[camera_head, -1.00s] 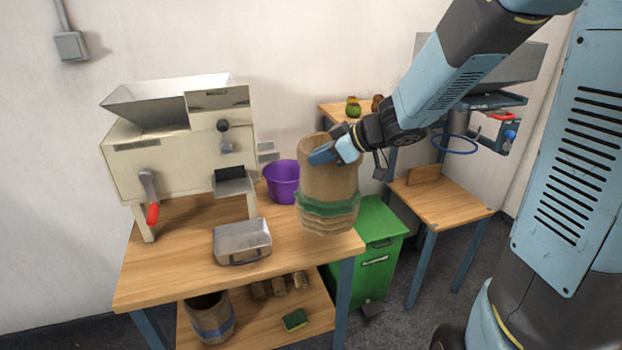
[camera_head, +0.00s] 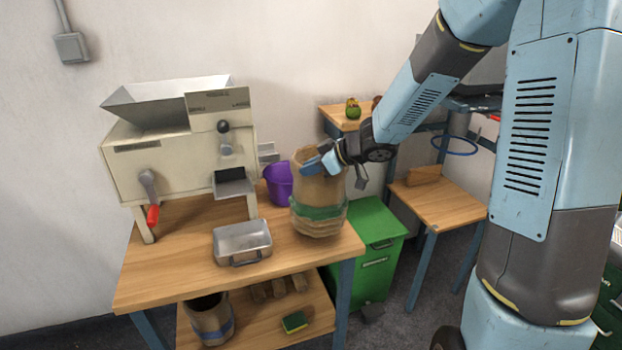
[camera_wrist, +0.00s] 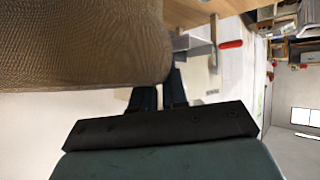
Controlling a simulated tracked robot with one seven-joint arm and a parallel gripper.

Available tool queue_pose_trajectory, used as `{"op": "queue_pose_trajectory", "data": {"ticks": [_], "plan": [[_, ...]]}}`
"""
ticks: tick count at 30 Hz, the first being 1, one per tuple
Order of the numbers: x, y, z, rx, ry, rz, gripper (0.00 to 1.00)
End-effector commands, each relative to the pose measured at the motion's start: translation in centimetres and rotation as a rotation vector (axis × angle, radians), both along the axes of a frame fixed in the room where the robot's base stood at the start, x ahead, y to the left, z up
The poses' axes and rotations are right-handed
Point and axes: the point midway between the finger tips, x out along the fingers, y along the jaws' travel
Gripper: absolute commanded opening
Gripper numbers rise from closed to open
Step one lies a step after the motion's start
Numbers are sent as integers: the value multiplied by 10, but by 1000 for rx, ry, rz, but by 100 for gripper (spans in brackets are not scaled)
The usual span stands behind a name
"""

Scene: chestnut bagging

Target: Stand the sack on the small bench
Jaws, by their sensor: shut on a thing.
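The brown sack (camera_head: 318,192) with a green band is upright, a little tilted, over the right end of the large workbench. I cannot tell whether its bottom touches the bench top. My gripper (camera_head: 318,164) is shut on the sack near its top. In the wrist view the sack (camera_wrist: 85,40) fills the upper left and my gripper (camera_wrist: 158,92) meets its edge; the fingertips are partly hidden. The small bench (camera_head: 446,208), wooden-topped with blue-grey legs, stands to the right with a small wooden block (camera_head: 424,175) at its back.
The large workbench (camera_head: 175,255) carries a cream machine (camera_head: 180,155), a metal tray (camera_head: 242,240) and a purple bucket (camera_head: 278,182). A green bin (camera_head: 375,250) stands between the two benches. A blue ring (camera_head: 455,146) hangs above the small bench, whose front top is clear.

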Motion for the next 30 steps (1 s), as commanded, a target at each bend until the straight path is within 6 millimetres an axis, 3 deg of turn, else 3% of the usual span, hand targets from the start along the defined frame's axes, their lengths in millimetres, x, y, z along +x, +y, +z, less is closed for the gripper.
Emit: {"op": "queue_pose_trajectory", "data": {"ticks": [10, 23, 24, 30], "plan": [[4, 2, -32, 1, 1, 0, 0], [4, 1, -36, 1, 0, 0, 0], [4, 1, -37, 0, 1, -1, 15], [4, 1, -37, 0, 1, -1, 34]]}}
